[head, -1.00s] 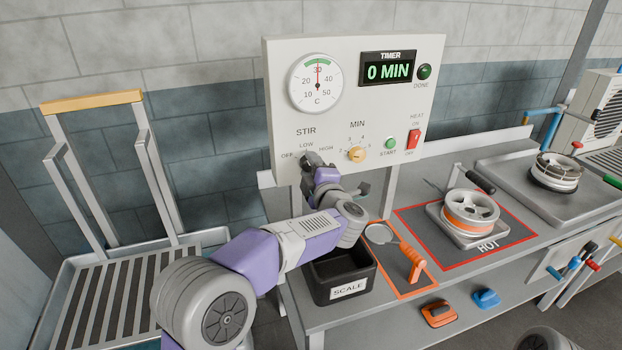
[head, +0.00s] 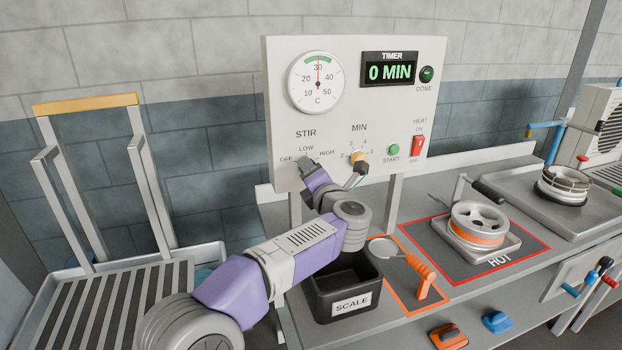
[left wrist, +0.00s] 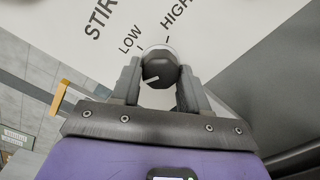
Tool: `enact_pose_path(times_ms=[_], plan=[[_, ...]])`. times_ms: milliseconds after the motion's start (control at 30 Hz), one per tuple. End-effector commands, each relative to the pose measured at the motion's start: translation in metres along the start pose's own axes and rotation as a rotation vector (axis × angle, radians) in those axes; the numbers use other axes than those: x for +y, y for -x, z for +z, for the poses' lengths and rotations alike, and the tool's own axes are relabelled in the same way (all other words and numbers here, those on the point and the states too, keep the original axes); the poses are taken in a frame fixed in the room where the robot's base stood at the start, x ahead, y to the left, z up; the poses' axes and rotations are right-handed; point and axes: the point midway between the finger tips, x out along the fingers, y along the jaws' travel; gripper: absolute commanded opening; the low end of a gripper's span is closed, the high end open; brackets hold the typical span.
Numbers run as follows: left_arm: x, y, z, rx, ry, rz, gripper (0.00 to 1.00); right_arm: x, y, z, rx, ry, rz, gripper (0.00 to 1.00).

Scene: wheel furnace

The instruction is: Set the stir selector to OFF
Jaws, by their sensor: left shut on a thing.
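The stir selector is a black round knob (left wrist: 160,68) with a white mark, on the white panel (head: 350,110). My left gripper (head: 306,163) hides most of it in the head view. In the left wrist view my left gripper (left wrist: 160,84) has one finger on each side of the knob and is shut on it. The white mark points left and slightly down there, away from the LOW (left wrist: 130,38) and HIGH (left wrist: 178,12) labels. The OFF label (head: 286,159) shows in the head view, left of the gripper. My right gripper is not in view.
The yellow MIN dial (head: 358,158) sits close to the right of my left wrist. A black SCALE bin (head: 347,304) stands under my left arm. The hot plate area (head: 440,255) with a wheel is further right.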

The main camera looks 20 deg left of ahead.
Motion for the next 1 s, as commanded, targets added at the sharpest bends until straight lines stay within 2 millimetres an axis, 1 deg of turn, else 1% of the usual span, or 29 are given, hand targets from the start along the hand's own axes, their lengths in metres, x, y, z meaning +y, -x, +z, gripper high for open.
enact_pose_path(times_ms=[233, 600, 633, 700, 800, 1000], plan=[[-0.0014, 0.0003, 0.0001, 0.0, 0.043, -0.003, 0.14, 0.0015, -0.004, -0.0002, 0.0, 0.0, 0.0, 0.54], [-0.001, 0.0004, 0.0004, 0.0, 0.047, -0.003, 0.14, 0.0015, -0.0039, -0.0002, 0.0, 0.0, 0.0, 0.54], [-0.0009, 0.0004, 0.0004, 0.0, 0.047, -0.003, 0.46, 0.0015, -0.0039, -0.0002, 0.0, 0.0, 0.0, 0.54], [-0.0008, 0.0004, 0.0004, 0.0, 0.047, -0.002, 0.57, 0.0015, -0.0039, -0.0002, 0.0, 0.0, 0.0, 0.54], [-0.0007, 0.0003, 0.0004, 0.0, 0.046, -0.002, 0.69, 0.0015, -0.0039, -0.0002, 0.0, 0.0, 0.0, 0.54], [-0.0004, 0.0001, 0.0002, 0.0, 0.045, -0.001, 0.69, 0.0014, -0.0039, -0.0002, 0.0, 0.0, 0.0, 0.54]])
